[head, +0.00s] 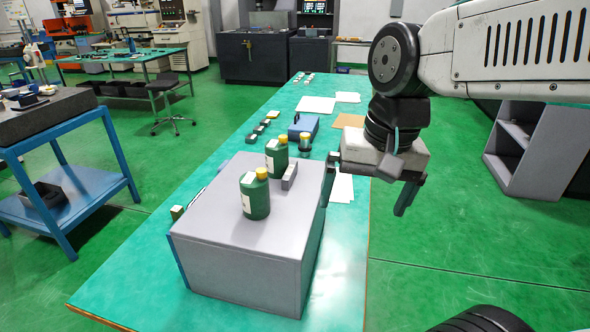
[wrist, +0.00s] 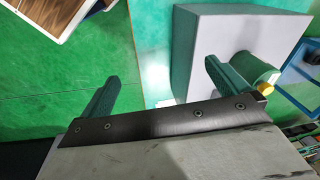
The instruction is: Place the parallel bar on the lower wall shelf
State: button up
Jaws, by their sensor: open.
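A small grey bar (head: 289,176), which looks like the parallel bar, lies on top of a large grey box (head: 243,262) beside two green bottles. My gripper (head: 362,205) is open and empty, to the right of the box, with its left finger close to the box's right edge. In the wrist view my gripper (wrist: 158,70) shows its two green fingers wide apart, with nothing between them but table and floor. The box (wrist: 240,28) is behind the right finger there; I cannot make out the bar in that view. No wall shelf can be clearly identified.
Two green bottles with yellow caps, the nearer (head: 255,196) and the farther (head: 277,156), stand close to the bar. A blue case (head: 304,126) and papers (head: 316,104) lie farther along the green table (head: 345,270). A grey open-fronted unit (head: 537,147) stands on the floor at right.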

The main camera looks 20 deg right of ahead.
jog(key=w+m+y, duration=0.2)
jog(key=w+m, duration=0.9)
jog(key=w, duration=0.2)
jog(key=m+t, duration=0.1)
jog(key=m, duration=0.8)
send_near(291, 169)
jog(key=f, duration=0.2)
jog(key=shift+y, duration=0.5)
jog(key=x, duration=0.7)
jog(key=shift+w+d+r, duration=0.1)
jog(key=c, duration=1.3)
